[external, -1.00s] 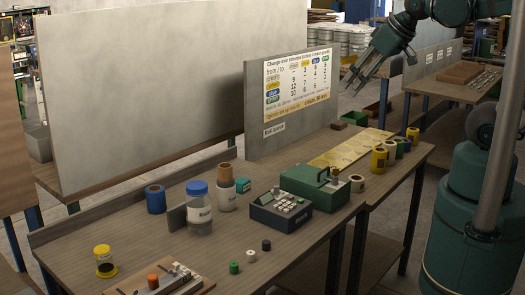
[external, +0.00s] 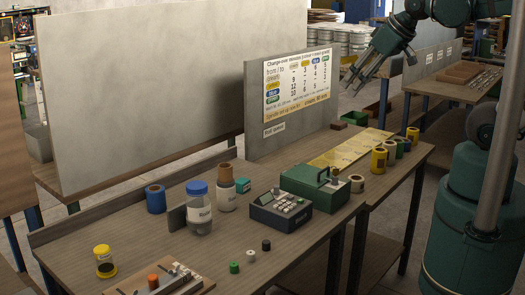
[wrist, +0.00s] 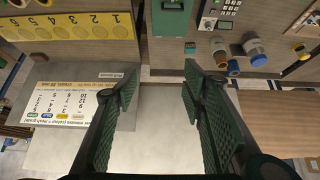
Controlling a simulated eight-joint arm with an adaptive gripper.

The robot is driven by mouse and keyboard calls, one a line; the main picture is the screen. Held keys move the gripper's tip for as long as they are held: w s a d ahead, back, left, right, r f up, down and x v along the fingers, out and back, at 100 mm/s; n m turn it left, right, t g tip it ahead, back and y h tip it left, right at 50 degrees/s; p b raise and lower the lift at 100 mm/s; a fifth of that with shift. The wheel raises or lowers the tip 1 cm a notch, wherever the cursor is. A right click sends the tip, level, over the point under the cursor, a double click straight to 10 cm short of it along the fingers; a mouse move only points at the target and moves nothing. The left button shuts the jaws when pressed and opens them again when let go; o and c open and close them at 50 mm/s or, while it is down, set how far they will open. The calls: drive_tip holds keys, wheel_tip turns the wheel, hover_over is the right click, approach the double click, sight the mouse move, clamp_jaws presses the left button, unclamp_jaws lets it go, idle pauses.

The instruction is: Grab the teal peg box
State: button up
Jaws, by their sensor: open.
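The small teal box (external: 242,185) sits on the bench between the brown-topped white container and the green machine, close to the upright grey panel. A small teal patch that looks like the same box (wrist: 190,47) shows in the wrist view, up and right of the gap between my fingers. My gripper (external: 359,82) is high in the air at the upper right of the external view, well away from the box. In the wrist view my gripper (wrist: 160,82) has its two fingers spread wide, with nothing between them.
The green machine (external: 310,188) and dark keypad unit (external: 280,212) stand right of the box. A blue-lidded jar (external: 199,210) and brown-topped container (external: 226,190) stand left of it. A chart panel (external: 294,100) rises behind. Several tape rolls stand at the bench's right end.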

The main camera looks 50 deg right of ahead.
drive_tip(key=shift+c, duration=0.2)
drive_tip(key=n+g+b, duration=0.7)
drive_tip(key=n, duration=1.2)
hover_over(242, 180)
drive_tip(key=f, duration=2.9)
drive_tip(key=shift+s, duration=0.2)
drive_tip(key=shift+w+f, duration=0.1)
drive_tip(key=shift+f, duration=0.2)
drive_tip(key=shift+f, duration=0.1)
drive_tip(key=shift+f, duration=1.2)
